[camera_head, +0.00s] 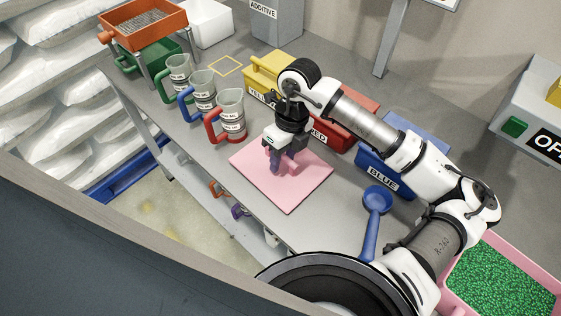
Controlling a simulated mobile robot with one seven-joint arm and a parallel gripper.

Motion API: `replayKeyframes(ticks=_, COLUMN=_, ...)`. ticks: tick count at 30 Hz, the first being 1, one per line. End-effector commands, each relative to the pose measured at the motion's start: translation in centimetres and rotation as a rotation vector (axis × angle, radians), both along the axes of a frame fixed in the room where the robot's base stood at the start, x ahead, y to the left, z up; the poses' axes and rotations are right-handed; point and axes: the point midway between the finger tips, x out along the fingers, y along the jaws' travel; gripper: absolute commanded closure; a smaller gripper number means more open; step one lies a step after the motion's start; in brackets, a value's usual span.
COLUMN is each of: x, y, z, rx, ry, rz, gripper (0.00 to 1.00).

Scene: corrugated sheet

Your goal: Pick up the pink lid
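The pink lid (300,189) is a flat pink square sheet lying on the grey worktop in the middle of the camera_head view. My gripper (276,170) points down over the lid's upper left part, with its fingertips at or just above the surface. Whether they touch the lid is unclear. The fingers look apart, with a gap between them and nothing clearly held. The gripper hides part of the lid.
Measuring jugs with green, blue and red handles (231,117) stand left of the lid. Yellow, red and blue bins (385,178) line the back. A blue scoop (376,205) lies to the right. A pink tub (487,252) holds green pellets. The worktop's front edge runs close by the lid.

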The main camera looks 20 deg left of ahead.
Motion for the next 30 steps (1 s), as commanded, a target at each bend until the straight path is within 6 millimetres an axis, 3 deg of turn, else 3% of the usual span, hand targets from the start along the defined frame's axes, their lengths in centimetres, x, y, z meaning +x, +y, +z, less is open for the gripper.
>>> replayKeyframes(ticks=1, x=0.0, y=0.0, z=0.0, rx=0.000, ry=0.000, rz=0.000, gripper=0.62)
replayKeyframes(ticks=10, x=0.0, y=0.0, z=0.0, rx=-0.001, ry=0.000, rz=0.000, gripper=1.00)
replayKeyframes(ticks=23, x=0.1, y=0.0, z=0.6, rx=-0.001, ry=-0.001, rz=0.000, gripper=1.00)
replayKeyframes(ticks=30, x=0.1, y=0.0, z=4.1, rx=-0.002, ry=-0.005, rz=0.001, gripper=1.00)
